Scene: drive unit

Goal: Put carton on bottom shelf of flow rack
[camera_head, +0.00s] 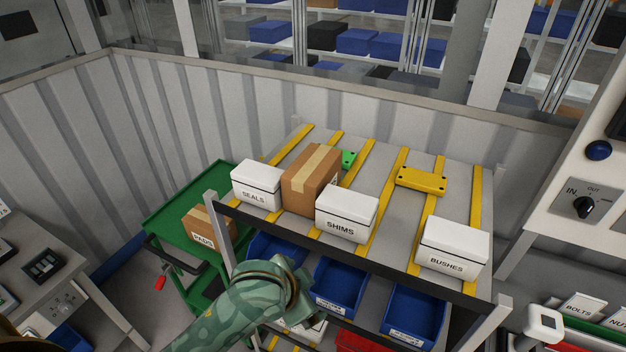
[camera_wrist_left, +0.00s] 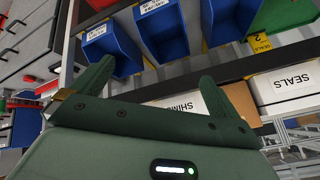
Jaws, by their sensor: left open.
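A taped brown carton (camera_head: 310,180) sits on the top shelf of the flow rack (camera_head: 405,170), between the white SEALS box (camera_head: 257,185) and SHIMS box (camera_head: 346,214). A second brown carton, labelled PADS (camera_head: 208,230), lies on the green cart left of the rack. My left arm reaches in front of the rack; its fingers are not clear in the head view. In the left wrist view my left gripper (camera_wrist_left: 150,85) is open, with nothing between its fingers. A brown carton side (camera_wrist_left: 241,100) shows behind one finger. The bottom shelf is mostly hidden.
Blue bins (camera_head: 338,286) fill the level under the top shelf, and a red bin (camera_head: 360,343) shows lower. The white BUSHES box (camera_head: 452,250) stands at the top shelf's right. The green cart (camera_head: 165,222) is close on the left. A bench (camera_head: 40,265) stands further left.

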